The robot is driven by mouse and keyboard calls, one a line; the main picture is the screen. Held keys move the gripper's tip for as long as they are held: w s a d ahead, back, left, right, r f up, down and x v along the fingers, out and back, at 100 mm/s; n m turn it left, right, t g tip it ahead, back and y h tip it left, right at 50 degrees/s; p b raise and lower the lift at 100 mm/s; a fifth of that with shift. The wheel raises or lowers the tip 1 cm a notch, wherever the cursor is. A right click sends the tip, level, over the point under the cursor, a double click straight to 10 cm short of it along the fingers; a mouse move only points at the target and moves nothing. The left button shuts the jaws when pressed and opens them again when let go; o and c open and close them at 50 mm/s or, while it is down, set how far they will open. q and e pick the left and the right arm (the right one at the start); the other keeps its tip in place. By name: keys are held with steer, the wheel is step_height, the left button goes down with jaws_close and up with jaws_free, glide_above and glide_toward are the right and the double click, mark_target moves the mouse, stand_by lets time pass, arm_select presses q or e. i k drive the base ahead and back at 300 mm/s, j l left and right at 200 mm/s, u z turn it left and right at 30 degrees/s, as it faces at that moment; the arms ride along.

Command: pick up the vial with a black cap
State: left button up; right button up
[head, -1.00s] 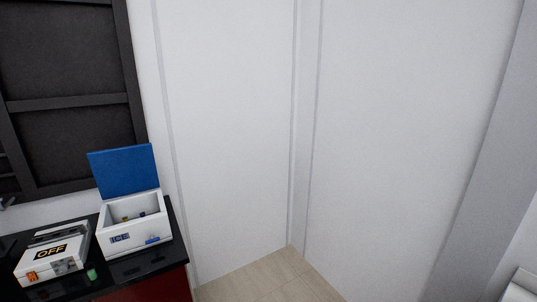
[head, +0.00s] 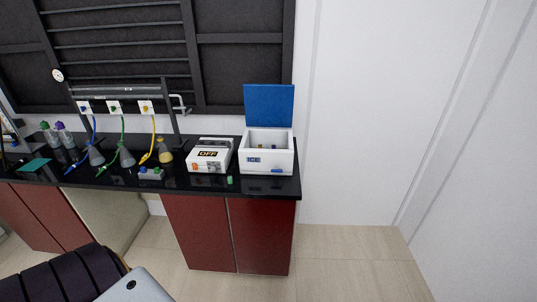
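I cannot make out a vial with a black cap for certain. The white ICE box (head: 280,161) stands on the black bench with its blue lid (head: 269,107) up, and a few tiny items inside are too small to identify. A small green-topped piece (head: 230,180) is on the bench left of the box. A low grey rack (head: 151,174) with small blue and green tops is further left. Neither of my grippers is in view.
The black bench top (head: 215,188) also carries a white device marked OFF (head: 209,155), a flask with yellow liquid (head: 164,151), other flasks with tubing and purple- and green-topped bottles (head: 64,136). Floor (head: 340,258) is clear at right.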

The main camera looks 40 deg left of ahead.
mark_target(229, 179)
steer(key=u, duration=1.5)
